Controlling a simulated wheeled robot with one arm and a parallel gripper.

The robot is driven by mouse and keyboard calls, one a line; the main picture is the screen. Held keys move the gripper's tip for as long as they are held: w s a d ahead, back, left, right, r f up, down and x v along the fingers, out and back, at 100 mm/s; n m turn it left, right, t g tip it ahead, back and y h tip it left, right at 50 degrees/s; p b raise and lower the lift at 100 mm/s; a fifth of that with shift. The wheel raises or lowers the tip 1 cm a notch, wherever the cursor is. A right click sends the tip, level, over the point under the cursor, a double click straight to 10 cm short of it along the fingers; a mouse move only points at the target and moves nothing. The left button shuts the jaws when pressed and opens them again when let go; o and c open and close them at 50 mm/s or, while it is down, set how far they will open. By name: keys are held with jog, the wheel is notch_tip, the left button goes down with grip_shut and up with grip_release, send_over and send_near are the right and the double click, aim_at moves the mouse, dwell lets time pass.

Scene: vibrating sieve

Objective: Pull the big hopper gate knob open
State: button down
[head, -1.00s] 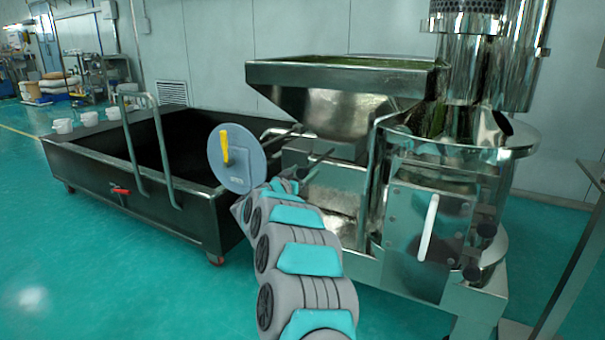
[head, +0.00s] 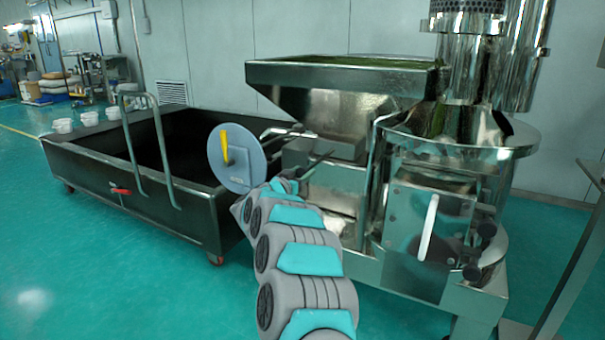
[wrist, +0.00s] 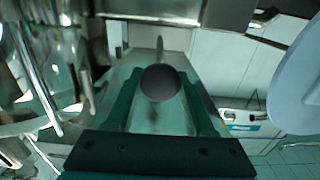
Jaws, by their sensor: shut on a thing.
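The gate knob (wrist: 160,82), a dark round ball, sits between the two green fingers of my gripper (wrist: 161,92) in the wrist view. The fingers are shut on it from both sides. A thin rod runs from behind the knob toward the metal machine. In the head view the big steel hopper (head: 325,95) stands at the centre, wide at the top, with green material along its rim. My arm reaches up to the area below the hopper's left side. The knob itself cannot be made out there, and the fingers are small and partly hidden.
A large dark bin on wheels (head: 130,205) stands left of the hopper. A round grey-blue plate with a yellow handle (head: 237,158) shows close to the end of my arm. The steel sieve (head: 460,150) is on the right. Green floor (head: 90,270) is open at front left.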

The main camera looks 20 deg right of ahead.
jog(key=shift+a, duration=0.1)
jog(key=p+v, duration=0.2)
jog(key=v, duration=0.5)
jog(key=shift+s+a, duration=0.2)
jog(key=shift+c, duration=1.3)
grip_release()
jog(key=v, duration=0.7)
jog(key=shift+s+a, duration=0.25)
jog(key=shift+w+a, duration=0.1)
